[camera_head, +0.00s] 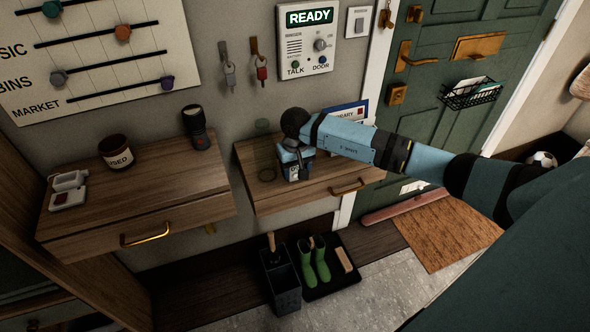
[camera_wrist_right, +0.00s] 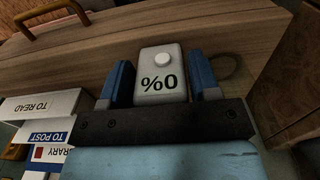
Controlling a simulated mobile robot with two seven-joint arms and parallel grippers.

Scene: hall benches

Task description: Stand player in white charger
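In the head view my right gripper (camera_head: 294,160) is low over the right wooden shelf and covers most of the player. A white charger (camera_head: 68,190) with a small red mark lies on the left shelf, near its left end. My left gripper is not in view.
The left shelf (camera_head: 180,190) also holds a brown jar (camera_head: 116,152) and a dark flashlight (camera_head: 196,128). The right shelf (camera_head: 270,203) has letter holders (camera_head: 347,110) at the back. A gap separates the shelves. Keys (camera_head: 261,68) hang above; boots (camera_head: 314,260) stand below.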

